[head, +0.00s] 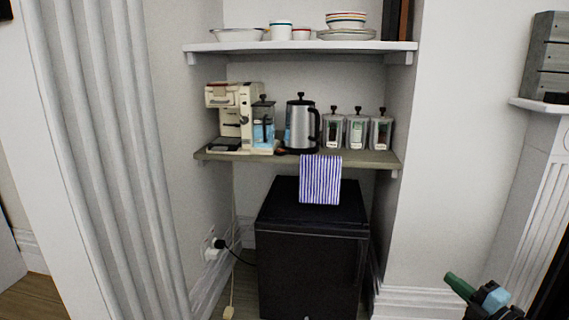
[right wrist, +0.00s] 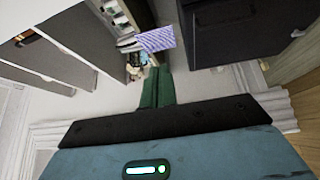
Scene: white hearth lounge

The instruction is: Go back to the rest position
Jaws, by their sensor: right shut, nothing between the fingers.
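My right gripper (head: 458,285) shows at the lower right of the head view, with green fingers and a black and light blue body. It is held in the air in front of the pale wall, to the right of the black cabinet (head: 312,262). In the right wrist view its green fingers (right wrist: 157,82) lie together, with nothing between them. My left gripper is in neither view.
A wooden shelf (head: 215,155) in the alcove carries a coffee machine (head: 228,117), a kettle (head: 298,128) and several jars. A striped cloth (head: 320,180) hangs over its edge. The upper shelf (head: 300,46) holds crockery. A white fireplace surround (head: 535,180) stands at right.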

